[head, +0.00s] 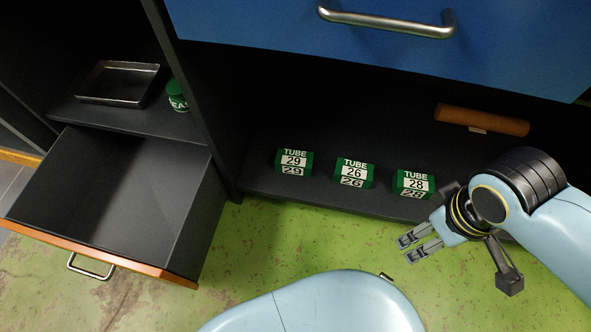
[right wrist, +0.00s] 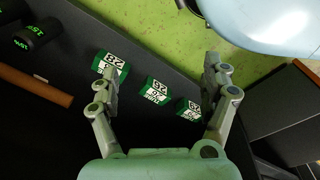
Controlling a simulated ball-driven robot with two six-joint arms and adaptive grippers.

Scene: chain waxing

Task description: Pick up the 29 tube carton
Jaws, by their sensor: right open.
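The 29 tube carton (head: 293,162) is a small green box with a white label. It stands at the left end of a row of three on the dark shelf. In the right wrist view it is the rightmost carton (right wrist: 188,109), partly beside my right finger. My right gripper (head: 408,249) is open and empty, in front of the shelf and to the right of the carton, apart from it. The gripper also shows in the right wrist view (right wrist: 160,70), its fingers spread. My left gripper is not in view.
The 26 tube carton (head: 353,173) and 28 tube carton (head: 413,184) stand to the right. A brown roll (head: 482,120) lies farther back. A blue drawer front (head: 300,22) hangs above. An open drawer (head: 100,200) juts out at left. A metal tray (head: 118,97) and green can (head: 177,95) stand behind it.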

